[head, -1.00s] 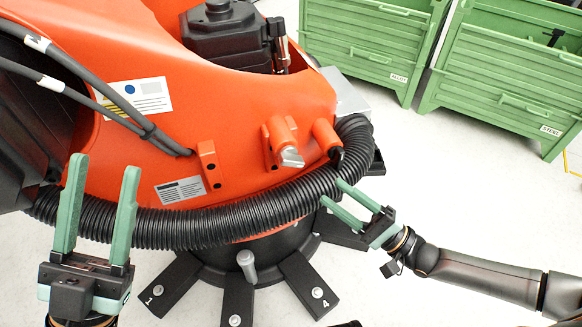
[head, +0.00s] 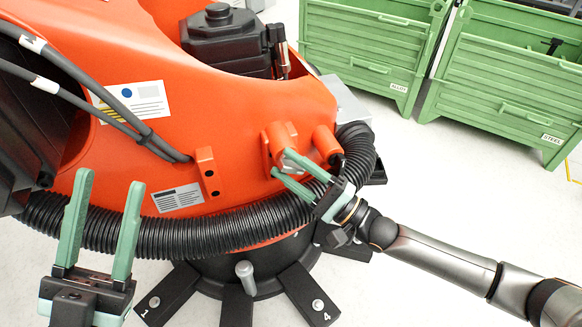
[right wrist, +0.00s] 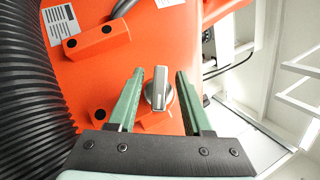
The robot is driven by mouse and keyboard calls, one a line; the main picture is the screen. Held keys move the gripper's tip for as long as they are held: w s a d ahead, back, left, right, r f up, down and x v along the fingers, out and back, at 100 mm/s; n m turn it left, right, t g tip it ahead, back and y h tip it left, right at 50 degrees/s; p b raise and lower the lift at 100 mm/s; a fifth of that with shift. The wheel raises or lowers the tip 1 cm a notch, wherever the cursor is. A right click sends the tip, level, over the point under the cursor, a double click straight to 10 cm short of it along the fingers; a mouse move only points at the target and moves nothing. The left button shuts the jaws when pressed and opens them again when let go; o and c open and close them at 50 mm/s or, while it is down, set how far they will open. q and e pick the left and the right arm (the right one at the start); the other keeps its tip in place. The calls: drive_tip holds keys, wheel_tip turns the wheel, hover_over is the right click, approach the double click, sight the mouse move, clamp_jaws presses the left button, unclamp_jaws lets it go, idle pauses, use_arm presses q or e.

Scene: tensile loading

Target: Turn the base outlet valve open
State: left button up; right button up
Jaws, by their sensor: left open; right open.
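The valve is a grey lever knob (right wrist: 158,90) on an orange block (head: 276,140) on the robot base's orange housing. In the right wrist view the knob stands between the two fingers of my right gripper (right wrist: 160,72), with gaps on both sides. In the head view my right gripper (head: 281,162) is open at the block, and its fingers largely hide the knob. My left gripper (head: 108,178) is open and empty at the lower left, in front of the black corrugated hose (head: 170,232).
An orange fitting (head: 326,143) sits just right of the valve, and another orange block (head: 206,172) is to its left. The hose runs below the valve. Green crates (head: 365,50) stand at the back right.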

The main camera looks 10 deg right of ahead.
clamp_jaws()
drive_tip(key=shift+d, duration=0.1)
idle(0.3)
